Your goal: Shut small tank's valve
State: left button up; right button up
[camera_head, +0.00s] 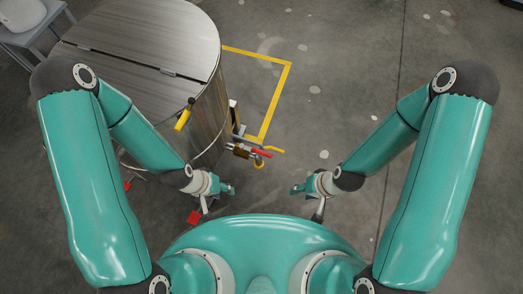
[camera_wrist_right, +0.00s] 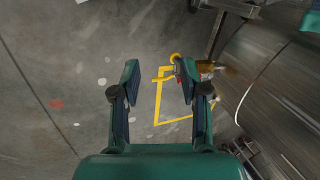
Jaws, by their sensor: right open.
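A round steel tank (camera_head: 150,45) with a hinged lid stands at the upper left in the head view. Low on its right side is a brass valve (camera_head: 240,150) with a red lever (camera_head: 262,153). The valve (camera_wrist_right: 205,66) also shows in the right wrist view, partly hidden behind a finger. My right gripper (camera_head: 298,189) is apart from the valve, to its lower right in the head view. Its fingers (camera_wrist_right: 160,100) are open and empty in the wrist view. My left gripper (camera_head: 228,189) is below the valve in the head view; its finger opening is unclear.
A yellow handle (camera_head: 183,118) sticks out from the tank's side. A yellow floor line (camera_head: 277,95) runs beside the tank. A grey stool (camera_head: 30,30) stands at the top left.

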jog(key=shift+f, duration=0.1)
jog(key=m+t+y+b, duration=0.6)
jog(key=m+y+b, duration=0.95)
jog(key=b, duration=2.25)
send_near(258, 152)
jog(key=w+a+m+h+b, duration=0.1)
jog(key=a, duration=0.1)
jog(key=w+a+h+b, duration=0.1)
jog(key=a, duration=0.2)
jog(key=w+a+r+m+h+b, duration=0.1)
jog(key=a, duration=0.2)
jog(key=shift+w+r+m, duration=0.1)
jog(key=shift+w+m, duration=0.05)
jog(key=shift+m, duration=0.2)
grip_shut()
